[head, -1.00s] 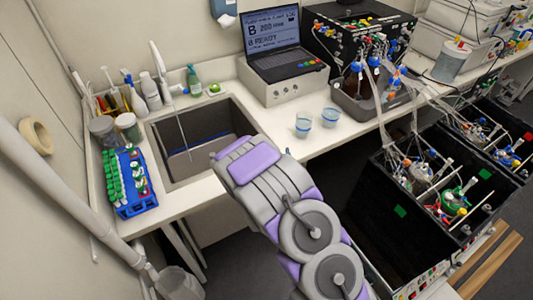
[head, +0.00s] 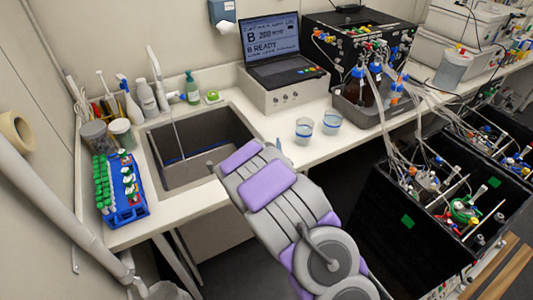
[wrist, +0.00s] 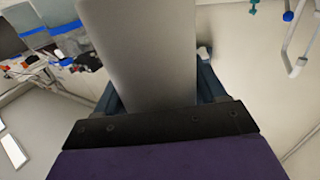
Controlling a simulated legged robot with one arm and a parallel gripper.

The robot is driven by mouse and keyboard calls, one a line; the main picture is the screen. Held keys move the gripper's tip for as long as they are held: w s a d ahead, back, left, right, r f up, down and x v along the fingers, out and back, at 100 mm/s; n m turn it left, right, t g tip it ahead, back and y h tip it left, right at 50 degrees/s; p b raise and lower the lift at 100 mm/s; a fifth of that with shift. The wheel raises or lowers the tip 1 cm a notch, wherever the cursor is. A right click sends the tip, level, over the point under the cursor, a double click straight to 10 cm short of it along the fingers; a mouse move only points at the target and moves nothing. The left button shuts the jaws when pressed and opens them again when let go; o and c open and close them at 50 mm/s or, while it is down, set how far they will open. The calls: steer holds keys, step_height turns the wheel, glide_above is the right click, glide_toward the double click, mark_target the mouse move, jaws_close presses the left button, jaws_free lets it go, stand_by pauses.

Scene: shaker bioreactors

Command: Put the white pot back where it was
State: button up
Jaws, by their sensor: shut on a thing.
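In the wrist view, a smooth pale grey-white body (wrist: 145,50) fills the space between the dark jaws of my gripper (wrist: 158,85). It looks like the white pot seen from very close, but its rim and base are out of view. The gripper is shut on it. In the head view, my arm hides the held thing and nearly all of the gripper.
The sink (head: 205,150) with its tall tap lies left of my arm. Two clear cups (head: 303,129) stand on the counter (head: 270,122). A blue tube rack (head: 127,205) is at the left. Black shaker boxes (head: 430,215) with tubing stand right. A laptop (head: 270,43) is behind.

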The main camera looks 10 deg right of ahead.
steer(key=f, duration=0.2)
steer(key=f+b, duration=0.1)
steer(key=shift+d+f, duration=0.25)
steer(key=shift+a+r, duration=0.1)
steer(key=shift+a, duration=0.1)
steer(key=o, duration=0.8)
steer(key=shift+a, duration=0.15)
steer(key=shift+o, duration=1.1)
steer(key=shift+d, duration=0.2)
steer(key=shift+s, duration=0.1)
steer(key=s+a+p, duration=0.2)
steer(key=s+p, duration=0.6)
steer(key=s, duration=0.3)
steer(key=shift+s, duration=0.3)
